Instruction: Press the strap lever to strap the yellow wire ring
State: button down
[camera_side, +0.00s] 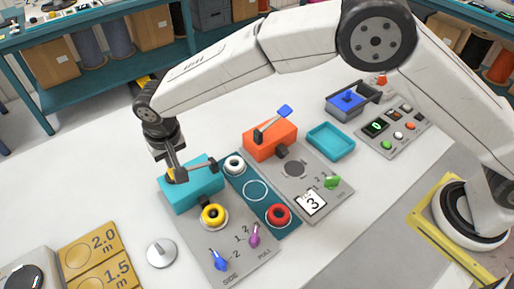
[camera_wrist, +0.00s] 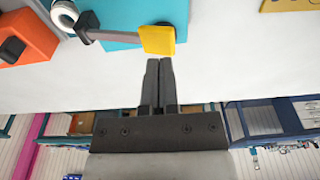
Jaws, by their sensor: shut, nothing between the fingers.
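The yellow wire ring (camera_side: 214,216) sits on a round spot at the front of the teal box (camera_side: 203,193) on a grey panel. A dark lever arm (camera_wrist: 112,36) with a yellow paddle (camera_wrist: 157,40) extends over the teal box. In the side view the paddle is mostly hidden behind my gripper (camera_side: 180,176). My gripper (camera_wrist: 160,62) is shut and empty, pointing down, its fingertips close to the paddle's edge in the wrist view. I cannot tell whether they touch it. The paddle appears raised above the box.
An orange box (camera_side: 268,141) with a blue-paddled lever (camera_side: 284,111) stands to the right. A teal strip holds a white ring (camera_side: 234,164) and a red ring (camera_side: 279,214). Bare table lies left of the teal box.

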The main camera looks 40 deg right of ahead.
jog(key=shift+f, duration=3.6)
notch_tip(320, 180, up, 12)
jog(key=shift+r, duration=0.1)
